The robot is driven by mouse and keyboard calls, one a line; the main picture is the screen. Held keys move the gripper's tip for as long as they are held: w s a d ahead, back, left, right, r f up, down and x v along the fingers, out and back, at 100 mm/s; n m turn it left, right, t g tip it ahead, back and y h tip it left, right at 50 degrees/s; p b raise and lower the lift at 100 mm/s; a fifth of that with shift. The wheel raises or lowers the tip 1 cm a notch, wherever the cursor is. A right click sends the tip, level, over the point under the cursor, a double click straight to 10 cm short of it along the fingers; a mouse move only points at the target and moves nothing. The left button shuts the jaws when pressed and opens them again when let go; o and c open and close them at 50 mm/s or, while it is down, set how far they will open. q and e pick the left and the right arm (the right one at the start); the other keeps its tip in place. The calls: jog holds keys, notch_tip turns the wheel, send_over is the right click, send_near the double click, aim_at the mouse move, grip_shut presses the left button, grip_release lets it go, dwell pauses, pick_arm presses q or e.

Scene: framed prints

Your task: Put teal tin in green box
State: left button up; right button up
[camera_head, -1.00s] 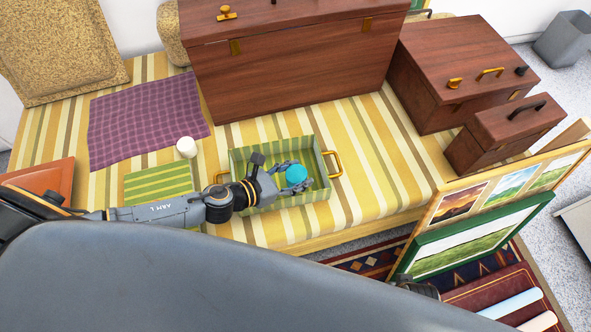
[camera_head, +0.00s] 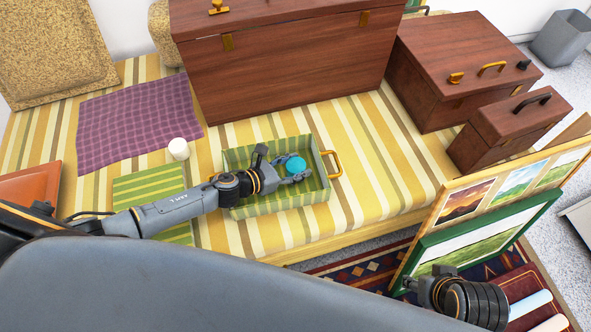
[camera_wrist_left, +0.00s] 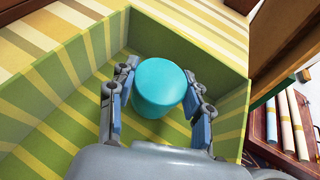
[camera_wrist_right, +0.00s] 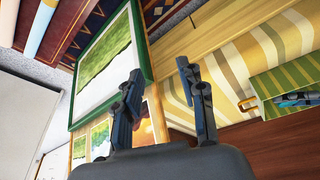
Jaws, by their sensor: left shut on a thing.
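The teal tin (camera_head: 295,166) is a small round tin inside the green striped box (camera_head: 262,210), towards its right side. The box is open at the top, with brass handles at its ends. My left gripper (camera_head: 287,176) reaches into the box. In the left wrist view its fingers (camera_wrist_left: 160,95) stand on both sides of the tin (camera_wrist_left: 158,82), shut on it. Whether the tin touches the box floor I cannot tell. My right gripper (camera_head: 445,278) is over the rug by the framed prints. In the right wrist view its fingers (camera_wrist_right: 160,85) are apart with nothing between.
A green striped panel (camera_head: 150,190) and a white cylinder (camera_head: 178,149) lie left of the box. Brown wooden cases (camera_head: 285,60) stand behind and to the right. Framed prints (camera_head: 480,238) lean at the bed's right edge. Striped cover right of the box is clear.

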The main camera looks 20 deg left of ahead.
pick_arm(q)
jog(key=shift+f+b, duration=0.3)
jog(key=shift+f, duration=0.35)
pick_arm(e)
jog(key=shift+s+r, duration=0.2)
jog(key=shift+r, duration=0.1)
pick_arm(q)
jog(key=shift+f, duration=0.25)
jog(key=o, duration=1.2)
jog(key=shift+o, duration=0.2)
pick_arm(e)
jog(key=shift+d+f, duration=0.1)
jog(key=shift+f, duration=0.1)
